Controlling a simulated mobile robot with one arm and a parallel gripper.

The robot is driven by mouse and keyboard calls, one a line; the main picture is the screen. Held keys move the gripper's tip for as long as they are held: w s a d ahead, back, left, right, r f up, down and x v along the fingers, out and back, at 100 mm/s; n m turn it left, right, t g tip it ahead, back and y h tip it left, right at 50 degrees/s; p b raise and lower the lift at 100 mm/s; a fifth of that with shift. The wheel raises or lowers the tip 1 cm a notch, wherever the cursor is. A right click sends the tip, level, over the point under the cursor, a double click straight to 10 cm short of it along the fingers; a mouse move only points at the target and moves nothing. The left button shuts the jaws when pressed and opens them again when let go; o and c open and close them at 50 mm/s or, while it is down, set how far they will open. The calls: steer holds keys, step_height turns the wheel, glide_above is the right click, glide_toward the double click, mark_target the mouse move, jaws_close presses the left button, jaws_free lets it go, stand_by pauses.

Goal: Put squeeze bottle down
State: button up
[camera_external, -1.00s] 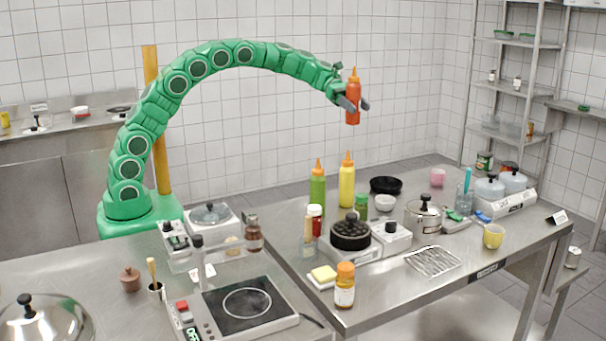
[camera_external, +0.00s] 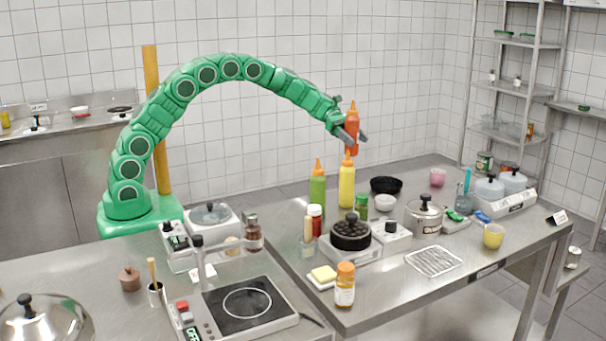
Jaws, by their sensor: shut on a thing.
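An orange-red squeeze bottle (camera_external: 352,122) with an orange nozzle is upright in the air above the back of the steel table (camera_external: 385,296). My gripper (camera_external: 354,137) is shut on it, with the grey fingers at its lower half. In the picture the held bottle's lower end sits just above the nozzle of a yellow squeeze bottle (camera_external: 346,187); I cannot tell how far apart they are in depth. A green squeeze bottle (camera_external: 317,190) stands left of the yellow one on the table.
A black bowl (camera_external: 386,185), a white bowl (camera_external: 385,202), a burner with a black ring (camera_external: 350,238) and a steel pot (camera_external: 424,218) stand near the bottles. A wire rack (camera_external: 433,261) lies at the front. Bare steel shows at the table's back edge and front.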

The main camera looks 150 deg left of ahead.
steer(key=shift+w+a+f, duration=0.9)
steer(key=shift+a+f, duration=0.75)
steer(key=shift+a, duration=0.4)
steer(key=shift+w+a+f, duration=0.95)
steer(key=shift+a+f, duration=0.65)
steer(key=shift+a, duration=0.4)
steer(key=shift+w+a+f, duration=0.9)
steer(key=shift+a+f, duration=0.75)
steer(key=shift+a, duration=0.4)
steer(key=shift+f, duration=1.45)
steer(key=shift+f, duration=0.2)
steer(key=o, duration=1.2)
steer(key=shift+r, duration=0.1)
steer(key=shift+s+r, duration=0.1)
steer(key=shift+v, duration=3.65)
